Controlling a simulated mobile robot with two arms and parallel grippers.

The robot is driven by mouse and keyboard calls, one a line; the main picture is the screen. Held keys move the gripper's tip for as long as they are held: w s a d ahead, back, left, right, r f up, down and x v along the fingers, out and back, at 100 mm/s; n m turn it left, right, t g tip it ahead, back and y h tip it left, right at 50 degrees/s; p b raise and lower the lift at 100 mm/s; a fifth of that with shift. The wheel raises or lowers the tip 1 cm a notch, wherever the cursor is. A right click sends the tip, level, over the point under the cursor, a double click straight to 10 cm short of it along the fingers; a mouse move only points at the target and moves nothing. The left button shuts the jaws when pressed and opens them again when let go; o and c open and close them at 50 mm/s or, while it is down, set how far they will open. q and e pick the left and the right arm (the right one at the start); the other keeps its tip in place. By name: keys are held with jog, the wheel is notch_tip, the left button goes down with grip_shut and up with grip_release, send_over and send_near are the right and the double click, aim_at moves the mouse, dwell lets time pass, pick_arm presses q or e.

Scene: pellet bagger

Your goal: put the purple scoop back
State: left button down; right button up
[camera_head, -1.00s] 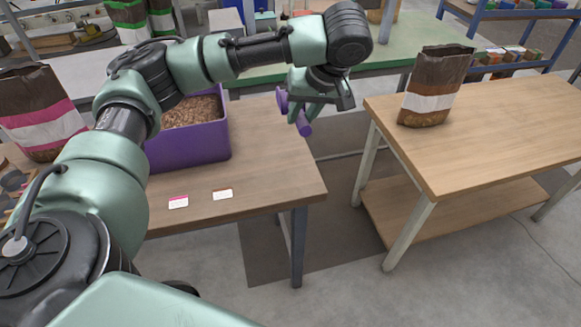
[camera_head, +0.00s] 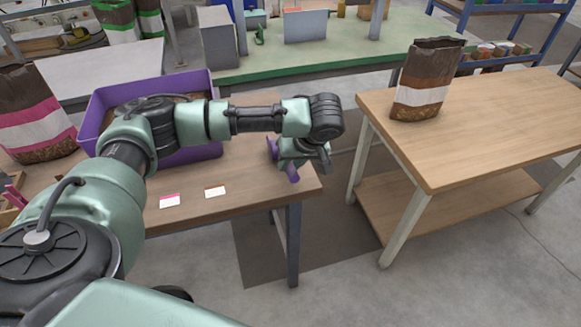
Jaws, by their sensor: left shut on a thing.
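The purple scoop (camera_head: 293,175) shows as small purple parts on either side of my left gripper (camera_head: 287,160). My left gripper is shut on the scoop, low over the right end of the left wooden table (camera_head: 235,165). The gripper's fingers hide most of the scoop, and I cannot tell whether the scoop touches the tabletop. A purple bin (camera_head: 200,88) stands on the same table, left of the scoop; my left arm covers its front and most of its contents. My right gripper is not in view.
A pink-banded bag (camera_head: 30,115) stands at the left. Two small cards (camera_head: 170,200) and (camera_head: 215,192) lie near the front edge. A brown bag (camera_head: 423,80) stands on the right wooden table (camera_head: 490,130). A floor gap separates the tables. A green bench (camera_head: 330,60) is behind.

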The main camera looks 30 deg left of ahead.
pick_arm(q)
jog(key=shift+f, duration=0.9)
jog(key=shift+f, duration=0.1)
jog(key=c, duration=1.2)
grip_release()
jog(key=v, duration=1.2)
